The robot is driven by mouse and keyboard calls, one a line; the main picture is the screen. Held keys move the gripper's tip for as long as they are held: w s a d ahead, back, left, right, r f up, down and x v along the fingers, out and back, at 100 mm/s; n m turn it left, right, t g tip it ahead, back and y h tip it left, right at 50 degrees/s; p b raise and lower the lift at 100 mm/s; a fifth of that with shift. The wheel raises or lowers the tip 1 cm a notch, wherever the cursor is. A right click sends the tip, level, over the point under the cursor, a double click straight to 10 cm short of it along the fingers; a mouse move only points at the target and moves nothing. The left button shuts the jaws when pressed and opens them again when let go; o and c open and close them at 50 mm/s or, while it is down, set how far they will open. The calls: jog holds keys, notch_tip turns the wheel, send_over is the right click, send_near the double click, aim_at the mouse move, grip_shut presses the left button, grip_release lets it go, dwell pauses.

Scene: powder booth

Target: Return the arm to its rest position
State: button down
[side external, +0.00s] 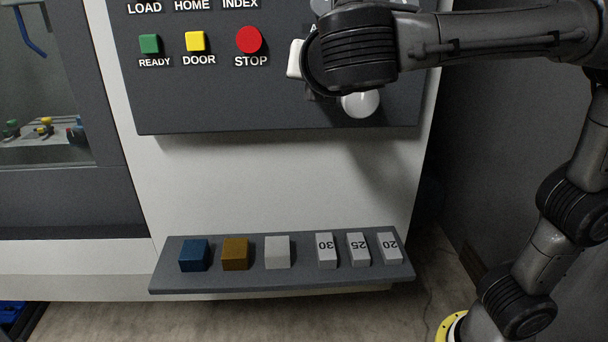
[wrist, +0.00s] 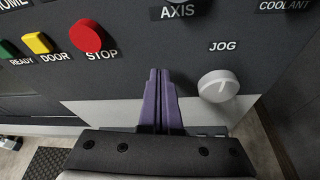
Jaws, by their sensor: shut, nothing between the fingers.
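My gripper (wrist: 159,75) shows in the wrist view as two purple fingers pressed together, with nothing between them. It points toward the dark control panel (wrist: 140,50), between the red STOP button and the white JOG knob (wrist: 218,86). In the side external view my arm reaches in from the right across the upper right of the panel (side external: 220,105). The fingers are hidden there behind my wrist. A white round knob (side external: 360,103) shows just below my wrist.
A grey shelf (side external: 270,280) below the panel holds blue (side external: 194,255), orange (side external: 235,253) and white (side external: 277,252) blocks and several numbered blocks (side external: 326,251). Green (side external: 149,43), yellow (side external: 195,41) and red (side external: 249,40) buttons sit left of my wrist. The space between panel and shelf is clear.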

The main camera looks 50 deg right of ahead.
jog(key=s+d+f+m+g+y, duration=0.2)
jog(key=s+d+f+m+g, duration=0.15)
jog(key=f+m, duration=0.3)
jog(key=s+d+f+m+g+y, duration=0.2)
jog(key=s+d+f+m, duration=0.1)
jog(key=d+f+m, duration=0.4)
jog(key=s+a+f+m+y, duration=0.2)
jog(key=s+f+m+y, duration=0.3)
jog(key=s+f+m, duration=0.4)
jog(key=s+m, duration=0.3)
jog(key=shift+a, duration=0.3)
